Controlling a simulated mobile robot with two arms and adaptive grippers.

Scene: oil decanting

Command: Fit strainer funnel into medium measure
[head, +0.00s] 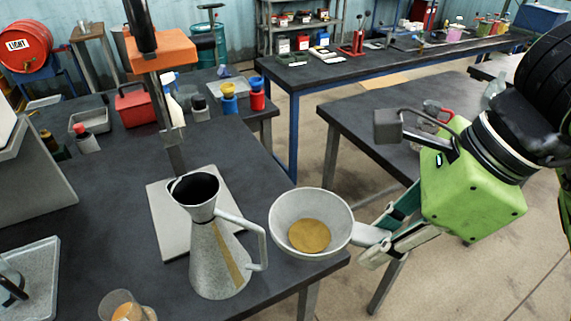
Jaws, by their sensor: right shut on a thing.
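The strainer funnel (290,208) is a wide pale grey bowl with a brass-coloured mesh disc inside. My right gripper (368,240) is shut on its short handle and holds it tilted toward the camera, just right of the medium measure. The medium measure (217,262) is a grey metal conical jug with a dark open mouth, a side handle on the right and a tan vertical strip. It stands upright on the dark bench. The funnel is beside the measure, not in its mouth. The funnel's spout is hidden. My left gripper is not in view.
A pale plate (162,215) with an upright post stands behind the measure. A glass with amber liquid (122,308) is at the front edge of view. A grey tray (35,268) lies at left. Bottles and a red box (133,108) stand farther back. Bench space left of the measure is clear.

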